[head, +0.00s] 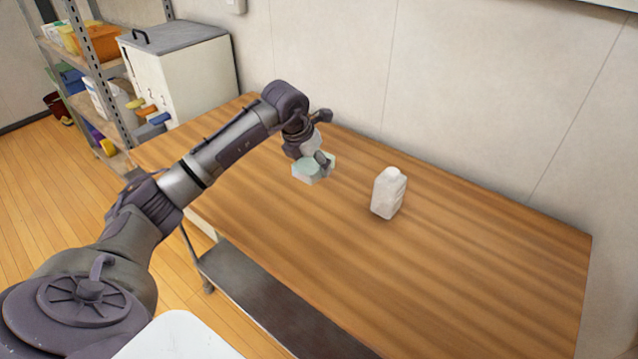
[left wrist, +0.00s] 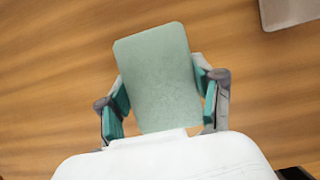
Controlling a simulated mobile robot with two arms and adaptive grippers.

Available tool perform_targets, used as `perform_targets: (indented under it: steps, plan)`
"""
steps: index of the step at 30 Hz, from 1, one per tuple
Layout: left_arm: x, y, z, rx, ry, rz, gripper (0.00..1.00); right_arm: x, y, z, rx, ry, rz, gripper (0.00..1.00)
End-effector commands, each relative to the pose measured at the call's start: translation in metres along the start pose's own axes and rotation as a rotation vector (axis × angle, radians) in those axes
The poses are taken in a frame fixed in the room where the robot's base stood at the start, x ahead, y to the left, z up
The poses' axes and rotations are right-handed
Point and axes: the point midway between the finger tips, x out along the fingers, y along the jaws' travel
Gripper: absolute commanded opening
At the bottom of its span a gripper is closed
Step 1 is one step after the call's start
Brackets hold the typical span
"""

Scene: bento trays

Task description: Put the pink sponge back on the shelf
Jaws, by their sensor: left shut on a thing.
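My left gripper (head: 318,160) is shut on a pale green, sponge-like block (head: 313,170) and holds it over the far part of the wooden table. I cannot tell whether the block touches the table. In the left wrist view the block (left wrist: 158,80) sits between the two teal-padded fingers of the gripper (left wrist: 163,92). It looks green, not pink, and I see no clearly pink sponge. The metal shelf (head: 103,72) stands at the far left with bins and containers on its levels. My right gripper is not in view.
A white bottle (head: 388,194) stands on the wooden table (head: 450,260), right of the block. A wall runs behind. The table's right part is clear.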

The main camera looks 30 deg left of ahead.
Motion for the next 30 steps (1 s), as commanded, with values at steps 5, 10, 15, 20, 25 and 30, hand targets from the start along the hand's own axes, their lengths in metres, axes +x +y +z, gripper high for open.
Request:
perform_targets:
  steps: [5, 10, 15, 20, 25, 30]
  plan:
    - [0.019, 0.000, -0.008, 0.000, 0.000, -0.001, 0.33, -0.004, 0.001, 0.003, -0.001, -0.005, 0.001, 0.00]
    - [0.034, -0.001, -0.015, 0.003, 0.003, -0.003, 0.33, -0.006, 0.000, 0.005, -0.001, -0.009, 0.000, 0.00]
    - [0.053, -0.001, -0.023, 0.002, 0.002, -0.002, 0.33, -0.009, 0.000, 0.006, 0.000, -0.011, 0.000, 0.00]
    - [0.055, 0.000, -0.023, 0.003, -0.001, -0.002, 0.33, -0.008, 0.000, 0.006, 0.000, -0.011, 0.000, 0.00]
    - [0.058, 0.000, -0.024, 0.004, -0.001, -0.001, 0.33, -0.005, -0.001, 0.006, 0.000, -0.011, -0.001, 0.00]
    - [0.057, 0.000, -0.024, 0.003, -0.001, -0.001, 0.89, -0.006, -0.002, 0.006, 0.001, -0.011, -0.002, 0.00]
